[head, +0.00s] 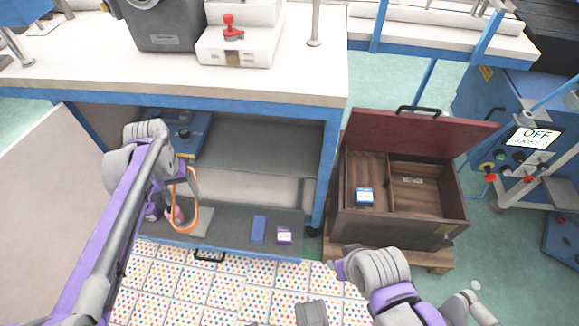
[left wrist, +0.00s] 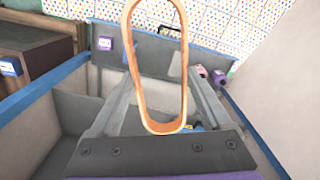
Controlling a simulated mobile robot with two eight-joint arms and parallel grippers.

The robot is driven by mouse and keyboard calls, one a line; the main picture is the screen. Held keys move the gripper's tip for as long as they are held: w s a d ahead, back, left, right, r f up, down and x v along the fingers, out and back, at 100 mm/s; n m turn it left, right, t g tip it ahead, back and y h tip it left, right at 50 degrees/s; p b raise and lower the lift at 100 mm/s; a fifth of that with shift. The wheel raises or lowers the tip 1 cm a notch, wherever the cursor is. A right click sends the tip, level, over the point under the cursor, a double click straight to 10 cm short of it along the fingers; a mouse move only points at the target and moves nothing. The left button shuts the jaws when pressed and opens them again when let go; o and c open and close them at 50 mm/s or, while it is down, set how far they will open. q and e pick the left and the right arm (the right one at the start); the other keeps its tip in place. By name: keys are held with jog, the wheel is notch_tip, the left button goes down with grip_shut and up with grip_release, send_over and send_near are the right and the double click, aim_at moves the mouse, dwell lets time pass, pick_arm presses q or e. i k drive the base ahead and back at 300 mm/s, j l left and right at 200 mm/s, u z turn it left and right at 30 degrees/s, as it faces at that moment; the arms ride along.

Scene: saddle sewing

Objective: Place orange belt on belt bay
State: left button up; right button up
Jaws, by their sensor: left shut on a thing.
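The orange belt (head: 194,205) is a closed loop held by my left gripper (head: 180,178). It hangs over the left part of the grey drawer (head: 238,213) under the white table. In the left wrist view the belt (left wrist: 133,62) stands as a long loop between the two fingers of my left gripper (left wrist: 160,112). On the drawer floor are a light grey patch (head: 202,226), a blue patch (head: 258,229) and a small purple box with a label (head: 284,236). I cannot tell which place is the belt bay. My right arm shows at the bottom right, its gripper out of view.
A pink object (head: 174,215) lies close beside the hanging belt. A wooden chest (head: 445,208) with a raised red lid stands to the right, holding a blue box (head: 364,197). The blue table edge (head: 250,108) overhangs the drawer. A machine with an OFF display (head: 532,134) stands farther right.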

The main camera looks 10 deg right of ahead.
aim_at(416, 203)
jog(key=k+l+z, duration=0.1)
jog(key=k+z, duration=0.2)
jog(key=k, duration=0.3)
jog(key=l+z, duration=0.1)
jog(key=z, duration=0.3)
jog(key=i+l+z, duration=0.1)
jog(key=z, duration=0.7)
jog(key=i+l, duration=0.9)
jog(key=i, duration=0.6)
